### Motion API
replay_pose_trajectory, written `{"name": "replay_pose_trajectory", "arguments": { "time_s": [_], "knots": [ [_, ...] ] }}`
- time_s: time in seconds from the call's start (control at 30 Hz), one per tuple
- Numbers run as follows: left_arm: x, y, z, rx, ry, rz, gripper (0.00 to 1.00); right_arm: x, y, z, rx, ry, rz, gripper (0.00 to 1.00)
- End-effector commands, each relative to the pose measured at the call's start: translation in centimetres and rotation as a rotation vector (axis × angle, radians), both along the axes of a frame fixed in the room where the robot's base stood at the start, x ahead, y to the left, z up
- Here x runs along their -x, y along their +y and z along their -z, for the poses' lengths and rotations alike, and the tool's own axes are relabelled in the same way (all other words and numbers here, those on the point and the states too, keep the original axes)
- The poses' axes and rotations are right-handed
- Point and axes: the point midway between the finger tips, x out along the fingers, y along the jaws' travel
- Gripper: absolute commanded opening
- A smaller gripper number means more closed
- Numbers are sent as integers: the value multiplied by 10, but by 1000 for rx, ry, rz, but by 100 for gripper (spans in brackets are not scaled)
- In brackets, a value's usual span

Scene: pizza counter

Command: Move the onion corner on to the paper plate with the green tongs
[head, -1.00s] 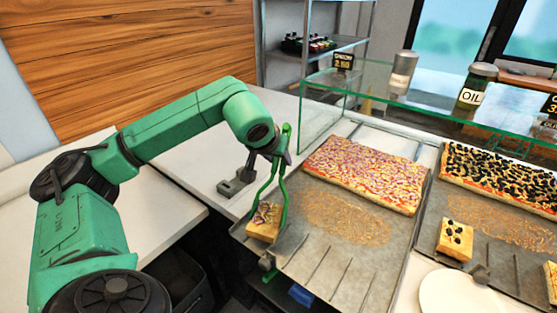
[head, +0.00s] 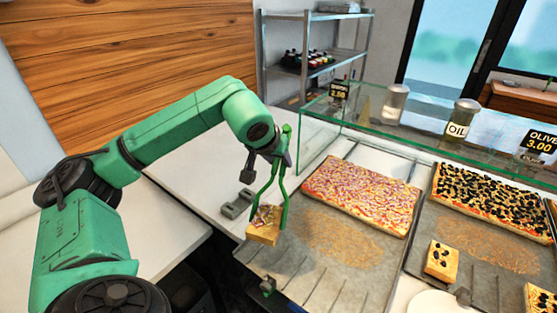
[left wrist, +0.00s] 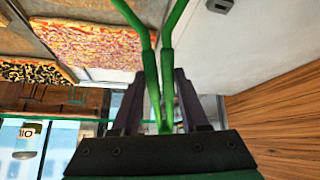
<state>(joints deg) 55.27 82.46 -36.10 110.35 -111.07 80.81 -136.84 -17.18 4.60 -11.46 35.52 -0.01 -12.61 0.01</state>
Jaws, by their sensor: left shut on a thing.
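My left gripper (head: 282,150) is shut on the green tongs (head: 285,198), which hang down from it. In the left wrist view the tongs (left wrist: 152,75) run up between the gripper's fingers (left wrist: 160,100). The onion corner (head: 263,236), a small square piece with purple onion on top, is between the tongs' tips and appears raised above the left tray's near-left corner. The paper plate (head: 438,304) is white and partly cut off at the bottom edge of the head view, to the right of the tongs. My right gripper is not in view.
The left tray (head: 300,270) holds a large onion pizza (head: 360,195). The right tray (head: 480,290) holds an olive pizza (head: 492,200) and a cut olive piece (head: 441,262). A glass shelf (head: 420,135) with an oil jar (head: 461,118) stands behind them.

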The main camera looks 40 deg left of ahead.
Motion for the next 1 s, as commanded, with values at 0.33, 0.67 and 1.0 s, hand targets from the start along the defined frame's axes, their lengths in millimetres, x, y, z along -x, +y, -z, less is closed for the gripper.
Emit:
{"name": "replay_pose_trajectory", "arguments": {
  "time_s": [0.33,0.67,1.0],
  "knots": [
    [4,-39,20,13,9,61,0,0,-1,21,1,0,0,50],
    [30,-132,54,14,11,207,0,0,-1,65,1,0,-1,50],
    [48,-164,58,1,-2,262,0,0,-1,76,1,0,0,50]
  ]
}}
